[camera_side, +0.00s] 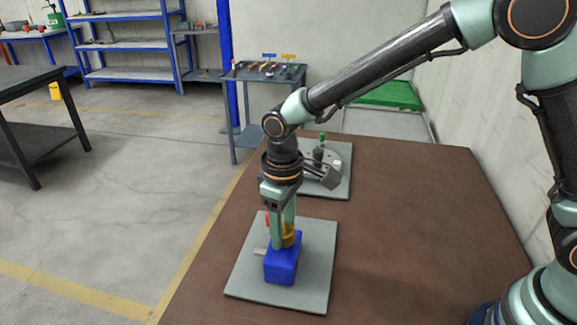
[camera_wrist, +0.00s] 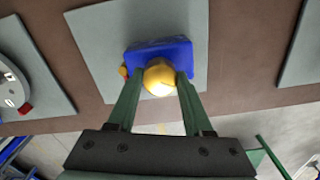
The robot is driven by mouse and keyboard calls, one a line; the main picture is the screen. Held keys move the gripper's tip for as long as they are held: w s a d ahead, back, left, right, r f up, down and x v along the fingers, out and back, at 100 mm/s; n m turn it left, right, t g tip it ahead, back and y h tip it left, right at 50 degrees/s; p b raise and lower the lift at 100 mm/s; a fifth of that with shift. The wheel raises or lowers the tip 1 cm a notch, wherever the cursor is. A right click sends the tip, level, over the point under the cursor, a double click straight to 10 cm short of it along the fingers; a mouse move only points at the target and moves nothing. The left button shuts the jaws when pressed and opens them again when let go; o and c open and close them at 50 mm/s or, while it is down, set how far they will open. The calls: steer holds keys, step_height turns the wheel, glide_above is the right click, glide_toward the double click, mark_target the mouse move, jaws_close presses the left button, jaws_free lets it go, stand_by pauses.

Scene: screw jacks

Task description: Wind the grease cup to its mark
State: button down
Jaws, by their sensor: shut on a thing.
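A blue block (camera_side: 282,264) stands on a grey plate (camera_side: 245,280) on the brown table. The brass-yellow grease cup (camera_side: 289,236) sits on top of the block. My gripper (camera_side: 284,238) points down, with its fingers around the cup. In the wrist view, the two green fingers (camera_wrist: 160,78) press on the cup's round, shiny top (camera_wrist: 159,72) from both sides, over the near edge of the blue block (camera_wrist: 150,50). A red piece (camera_side: 267,219) shows beside the fingers in the side view. I cannot make out a mark.
A second grey plate (camera_side: 340,185) behind carries a round grey fixture (camera_side: 328,160) with a green-topped post. In the wrist view, a plate with a disc and red button (camera_wrist: 25,109) lies left, and another plate edge (camera_wrist: 302,55) right. The table's right side is clear.

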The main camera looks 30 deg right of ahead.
steer(key=n, duration=0.4)
steer(key=shift+f+n, duration=0.15)
steer(key=shift+n, duration=0.25)
steer(key=n, duration=0.3)
steer(key=shift+n, duration=0.3)
steer(key=n, duration=1.2)
steer(key=shift+d+n, duration=0.1)
steer(key=shift+n, duration=0.2)
steer(key=n, duration=0.3)
steer(key=shift+n, duration=0.4)
steer(key=n, duration=0.8)
steer(key=shift+n, duration=0.4)
